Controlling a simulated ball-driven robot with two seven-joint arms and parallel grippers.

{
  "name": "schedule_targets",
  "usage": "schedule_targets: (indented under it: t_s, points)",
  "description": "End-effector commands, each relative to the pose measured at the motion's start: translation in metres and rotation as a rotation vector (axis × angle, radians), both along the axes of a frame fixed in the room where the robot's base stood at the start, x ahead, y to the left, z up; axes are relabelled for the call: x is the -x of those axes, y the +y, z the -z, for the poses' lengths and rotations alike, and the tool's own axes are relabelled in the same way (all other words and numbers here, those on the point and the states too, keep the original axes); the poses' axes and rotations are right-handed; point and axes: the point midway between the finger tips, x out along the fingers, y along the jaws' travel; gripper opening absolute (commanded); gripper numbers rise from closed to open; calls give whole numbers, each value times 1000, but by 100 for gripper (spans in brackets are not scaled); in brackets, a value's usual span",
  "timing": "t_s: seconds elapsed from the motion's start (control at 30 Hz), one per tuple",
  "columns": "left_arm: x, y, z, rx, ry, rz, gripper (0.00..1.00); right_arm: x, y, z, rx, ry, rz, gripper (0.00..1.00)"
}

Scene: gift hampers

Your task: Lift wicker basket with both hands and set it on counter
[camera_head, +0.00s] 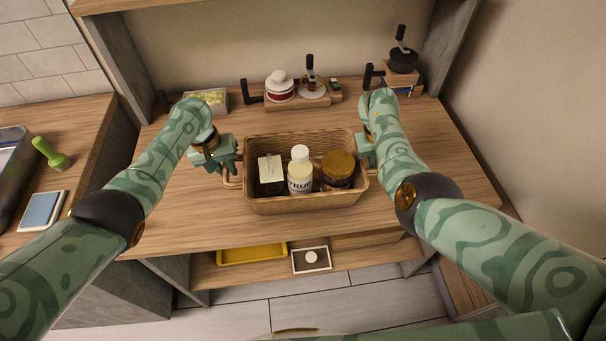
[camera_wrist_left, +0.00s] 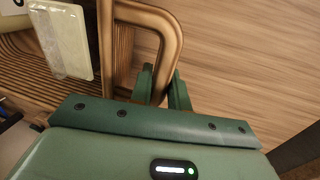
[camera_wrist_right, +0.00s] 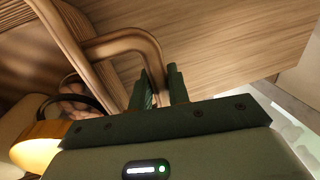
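The wicker basket (camera_head: 305,204) is at the middle of the wooden worktop, level. It holds a pale box (camera_head: 271,173), a white-capped bottle (camera_head: 300,172) and a jar with a brown-gold lid (camera_head: 338,167). My left gripper (camera_head: 230,160) is at its left handle; in the left wrist view the fingers (camera_wrist_left: 163,88) close around the handle bar (camera_wrist_left: 168,48). My right gripper (camera_head: 366,158) is at the right handle; in the right wrist view its fingers (camera_wrist_right: 160,88) sit either side of the handle bar (camera_wrist_right: 125,42). I cannot tell whether the basket's underside touches the wood.
Behind the basket stand a wooden rack (camera_head: 298,102) with red-and-white crockery, a box of yellow-green items (camera_head: 208,98) and a black pot (camera_head: 403,60). A yellow tray (camera_head: 252,254) lies on the shelf below. The worktop (camera_head: 200,225) is clear in front. A side counter is at left.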

Motion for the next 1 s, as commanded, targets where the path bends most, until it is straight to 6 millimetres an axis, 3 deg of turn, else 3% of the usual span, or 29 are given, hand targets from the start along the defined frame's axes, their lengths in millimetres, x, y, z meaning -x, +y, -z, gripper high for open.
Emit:
schedule_targets:
  t_s: [0.37, 0.8, 1.0]
  points:
    - [-1, 0, -6, 2, -3, -1, 0, -1, 0, -6, 0, -3, -1, 0]
    - [-2, -1, -53, 1, -13, 0, 0, -2, 1, -53, 0, -13, -1, 0]
    - [-2, -1, -59, 2, -14, 0, 0, -2, 0, -59, -1, -14, -1, 0]
